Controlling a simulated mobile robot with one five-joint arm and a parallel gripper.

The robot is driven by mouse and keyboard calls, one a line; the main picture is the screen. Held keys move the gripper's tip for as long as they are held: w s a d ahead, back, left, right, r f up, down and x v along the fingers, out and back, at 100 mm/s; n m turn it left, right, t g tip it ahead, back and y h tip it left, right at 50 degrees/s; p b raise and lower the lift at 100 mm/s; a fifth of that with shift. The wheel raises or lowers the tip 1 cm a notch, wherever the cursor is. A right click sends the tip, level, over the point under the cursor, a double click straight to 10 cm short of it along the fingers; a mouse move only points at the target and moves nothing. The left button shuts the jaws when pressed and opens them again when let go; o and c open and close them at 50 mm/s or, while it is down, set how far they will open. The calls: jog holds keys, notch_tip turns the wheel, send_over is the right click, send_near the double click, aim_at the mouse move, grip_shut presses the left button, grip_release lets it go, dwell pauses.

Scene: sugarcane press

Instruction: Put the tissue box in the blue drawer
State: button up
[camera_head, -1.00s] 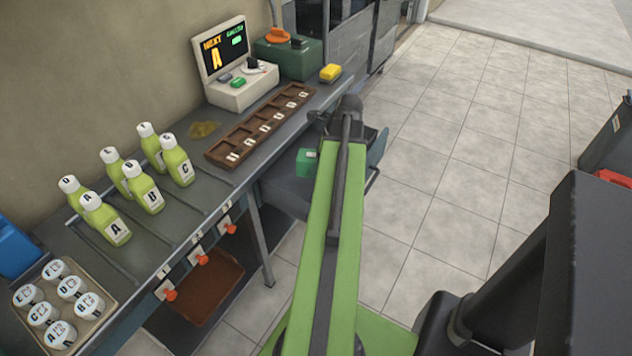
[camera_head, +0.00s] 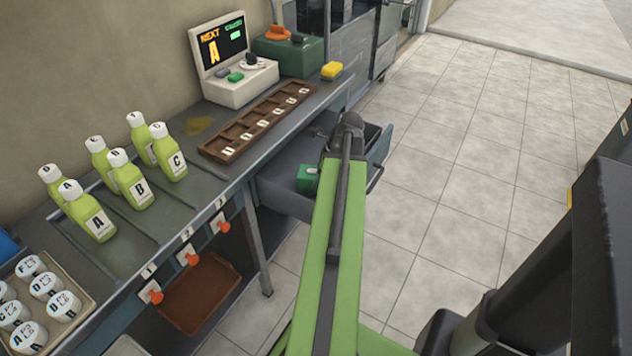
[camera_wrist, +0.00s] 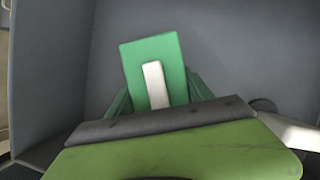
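The tissue box (camera_head: 307,179) is green with a white strip on top. It shows left of my arm in the head view and in the middle of the wrist view (camera_wrist: 137,65). The open blue-grey drawer (camera_head: 280,200) is under the counter; its wall also shows in the wrist view (camera_wrist: 50,75). My gripper (camera_wrist: 160,95) has its dark green fingers on both sides of the box and looks shut on it, inside or just above the drawer. My arm hides the fingertips in the head view, and contact with the drawer floor cannot be seen.
Lidded cups stand at the lower left. The tiled floor (camera_head: 460,160) to the right is clear.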

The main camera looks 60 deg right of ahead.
jog(key=o, duration=0.5)
jog(key=shift+c, duration=0.2)
jog(key=shift+r, duration=0.1)
jog(key=shift+r+p, duration=0.3)
jog(key=shift+p, duration=0.15)
jog(key=p+v, duration=1)
jog(key=v, duration=0.1)
jog(key=shift+r, duration=0.2)
jog(key=shift+s+r+p, duration=0.15)
jog(key=shift+r+p, duration=0.05)
jog(key=shift+p, duration=0.25)
jog(key=shift+f, duration=0.15)
